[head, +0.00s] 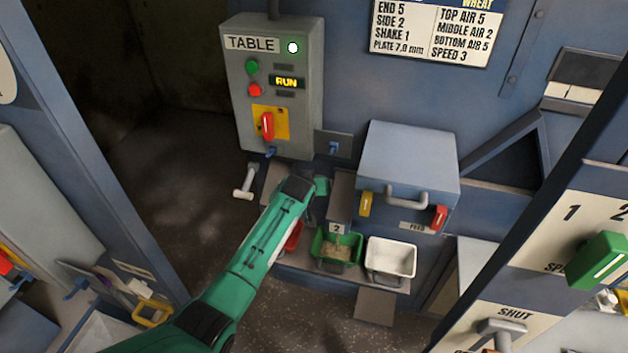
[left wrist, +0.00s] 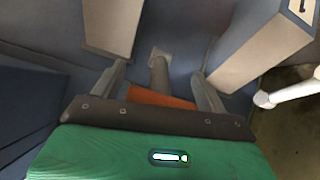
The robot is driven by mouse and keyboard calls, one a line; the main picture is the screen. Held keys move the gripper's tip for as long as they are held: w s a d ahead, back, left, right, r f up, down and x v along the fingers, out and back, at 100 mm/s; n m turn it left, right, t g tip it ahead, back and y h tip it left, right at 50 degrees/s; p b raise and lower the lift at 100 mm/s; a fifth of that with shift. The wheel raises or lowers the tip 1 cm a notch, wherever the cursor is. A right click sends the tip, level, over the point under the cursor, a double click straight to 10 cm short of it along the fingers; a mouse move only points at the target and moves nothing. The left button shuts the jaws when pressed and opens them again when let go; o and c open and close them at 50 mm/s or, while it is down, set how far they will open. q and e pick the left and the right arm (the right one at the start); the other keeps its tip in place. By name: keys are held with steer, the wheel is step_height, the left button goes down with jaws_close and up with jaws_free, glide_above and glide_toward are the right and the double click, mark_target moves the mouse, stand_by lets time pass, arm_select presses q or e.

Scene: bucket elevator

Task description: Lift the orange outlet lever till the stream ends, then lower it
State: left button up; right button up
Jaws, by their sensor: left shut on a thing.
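The orange outlet lever (left wrist: 162,98) shows in the left wrist view as an orange piece between my fingers, beside a grey post. My left gripper (left wrist: 160,76) is shut on it; the hand covers much of the lever. In the head view my left gripper (head: 314,200) is below the TABLE control box, and the lever is hidden behind the arm. A green tray (head: 322,257) marked 2 holds grain. A red tray (head: 293,236) is mostly hidden by my arm. I cannot make out a stream. My right gripper is in neither view.
A white tray (head: 390,257) stands right of the green one, under a grey feed box (head: 408,165) with a handle. The control box (head: 272,85) shows RUN and a lit white lamp. A panel with a green knob (head: 597,260) stands at the right.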

arm_select(q)
steer(key=shift+w+r, duration=0.1)
steer(key=shift+r, duration=0.1)
stand_by(0.4)
steer(key=o, duration=1.3)
steer(key=shift+f, duration=0.1)
steer(key=shift+o, duration=0.2)
steer(key=b+v, duration=0.3)
steer(key=v, duration=1)
steer(key=shift+s+r, duration=0.2)
steer(key=shift+r, duration=0.2)
